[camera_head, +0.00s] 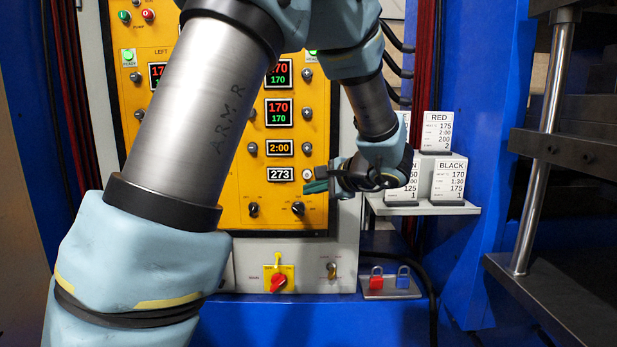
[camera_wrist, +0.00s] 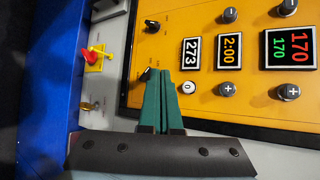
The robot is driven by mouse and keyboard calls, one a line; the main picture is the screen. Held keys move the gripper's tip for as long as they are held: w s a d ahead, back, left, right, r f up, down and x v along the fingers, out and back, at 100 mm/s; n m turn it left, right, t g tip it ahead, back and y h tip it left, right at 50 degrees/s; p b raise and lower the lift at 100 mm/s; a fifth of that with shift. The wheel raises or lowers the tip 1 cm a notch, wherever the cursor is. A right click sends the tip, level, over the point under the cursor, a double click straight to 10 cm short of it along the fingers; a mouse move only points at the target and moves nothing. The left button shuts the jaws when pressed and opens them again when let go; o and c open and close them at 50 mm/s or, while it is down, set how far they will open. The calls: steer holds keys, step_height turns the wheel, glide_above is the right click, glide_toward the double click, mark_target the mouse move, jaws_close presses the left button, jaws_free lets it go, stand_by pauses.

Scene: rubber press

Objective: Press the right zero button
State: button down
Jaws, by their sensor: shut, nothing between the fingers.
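The right zero button is a small white round button (camera_head: 308,174) on the yellow panel, right of the display reading 273 (camera_head: 281,174). In the wrist view the button (camera_wrist: 188,87) is marked 0 and lies just right of my fingers. My gripper (camera_head: 305,186) has green fingers held together, empty, with their tips just below the button in the head view. In the wrist view the fingertips (camera_wrist: 160,72) point at the panel beside a black knob (camera_wrist: 146,75). I cannot tell whether they touch the panel.
Displays reading 2:00 (camera_head: 280,148) and 170 (camera_head: 278,112) sit above. Black knobs (camera_head: 298,208) are below. Label cards (camera_head: 448,180) stand on a shelf at right. My arm covers the panel's left part.

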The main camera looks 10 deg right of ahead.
stand_by(0.3)
steer(key=p, duration=0.2)
glide_toward(305, 177)
steer(key=shift+w+a+f, duration=1.65)
steer(key=shift+w+a, duration=0.05)
steer(key=shift+a, duration=0.05)
steer(key=shift+w, duration=0.1)
stand_by(0.6)
steer(key=shift+w, duration=0.3)
steer(key=shift+w+d, duration=0.2)
steer(key=shift+w, duration=0.65)
stand_by(1.0)
steer(key=shift+s, duration=0.1)
steer(key=shift+s+a+b, duration=0.25)
steer(key=shift+s+b, duration=0.55)
steer(key=shift+s, duration=0.4)
steer(key=shift+s, duration=0.1)
